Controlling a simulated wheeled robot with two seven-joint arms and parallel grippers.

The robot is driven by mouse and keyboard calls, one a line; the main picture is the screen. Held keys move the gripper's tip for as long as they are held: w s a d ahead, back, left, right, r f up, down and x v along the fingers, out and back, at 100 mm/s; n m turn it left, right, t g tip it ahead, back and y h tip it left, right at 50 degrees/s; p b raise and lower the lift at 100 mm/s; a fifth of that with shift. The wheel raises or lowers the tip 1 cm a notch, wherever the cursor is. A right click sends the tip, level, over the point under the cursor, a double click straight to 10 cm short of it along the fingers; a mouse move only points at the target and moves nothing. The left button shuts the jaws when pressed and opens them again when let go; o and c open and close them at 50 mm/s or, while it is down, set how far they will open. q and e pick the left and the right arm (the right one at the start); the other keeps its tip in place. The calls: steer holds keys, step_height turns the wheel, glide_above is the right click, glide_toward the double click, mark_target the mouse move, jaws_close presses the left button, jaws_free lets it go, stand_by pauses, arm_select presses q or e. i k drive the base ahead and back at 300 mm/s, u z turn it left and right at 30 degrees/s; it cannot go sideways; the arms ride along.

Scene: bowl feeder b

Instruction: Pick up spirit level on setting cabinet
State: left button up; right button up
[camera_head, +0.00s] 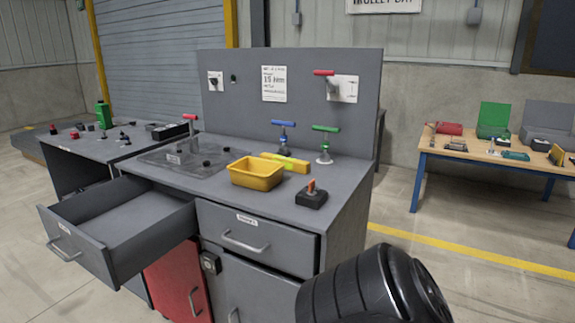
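A yellow bar that looks like the spirit level (290,163) lies on the top of the grey setting cabinet (335,185). It lies just behind a yellow bin (257,174), which hides part of its left side. I cannot tell whether the two touch. Neither of my grippers is in view. A black rounded part at the bottom right looks like a link of my arm, in front of the cabinet's right side.
A drawer (125,226) stands pulled out at the cabinet's left. A small black device (312,196) sits near the top's front right edge. Blue (284,135) and green T-handled tools (325,142) stand behind the bar. A workbench (480,163) stands at the right.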

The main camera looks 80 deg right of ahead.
mark_target(293, 165)
steer(key=z, duration=1.65)
